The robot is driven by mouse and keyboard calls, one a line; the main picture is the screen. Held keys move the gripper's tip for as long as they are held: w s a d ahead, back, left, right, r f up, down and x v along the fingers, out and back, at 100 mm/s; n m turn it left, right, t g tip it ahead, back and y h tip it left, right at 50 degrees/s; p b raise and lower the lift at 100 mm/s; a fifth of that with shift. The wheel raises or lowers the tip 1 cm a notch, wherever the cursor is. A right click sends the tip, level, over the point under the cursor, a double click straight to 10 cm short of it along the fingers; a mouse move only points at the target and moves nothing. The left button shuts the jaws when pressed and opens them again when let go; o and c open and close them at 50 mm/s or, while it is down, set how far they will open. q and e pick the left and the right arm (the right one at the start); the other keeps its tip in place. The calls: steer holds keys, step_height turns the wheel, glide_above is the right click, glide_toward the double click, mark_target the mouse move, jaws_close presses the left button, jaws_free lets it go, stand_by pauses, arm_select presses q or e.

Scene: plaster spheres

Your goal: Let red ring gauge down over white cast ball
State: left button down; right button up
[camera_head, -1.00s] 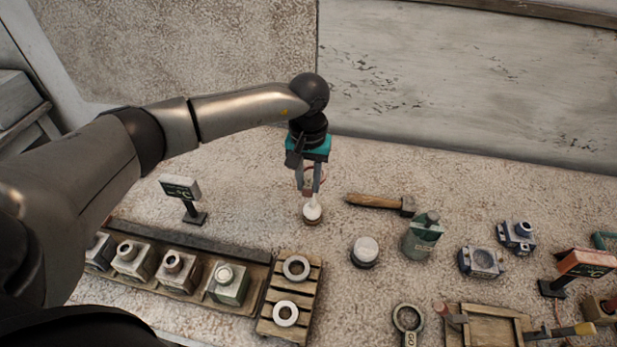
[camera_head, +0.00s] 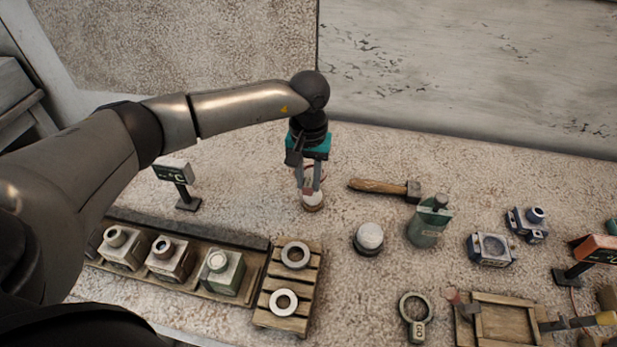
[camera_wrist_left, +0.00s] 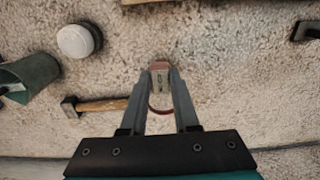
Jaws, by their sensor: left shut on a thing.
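My left gripper (camera_head: 310,190) is shut on the red ring gauge (camera_head: 307,187), with its fingers pointing down. Ground shows through the ring. My right gripper is not in view.
A slatted pallet (camera_head: 288,268) with two grey rings and a row of blocks stand at the front left. A small sign (camera_head: 175,172) stands left. Bare ground surrounds the white ball.

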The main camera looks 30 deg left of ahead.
mark_target(308, 193)
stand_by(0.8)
arm_select(q)
steer(key=shift+f, duration=0.1)
stand_by(0.3)
steer(key=shift+f+b, duration=2.15)
steer(key=shift+b, duration=0.15)
steer(key=shift+f+b, duration=1.35)
steer(key=shift+b, duration=0.05)
steer(key=shift+r, duration=0.25)
stand_by(0.6)
steer(key=shift+r+p, duration=3.5)
steer(key=shift+r, duration=1.85)
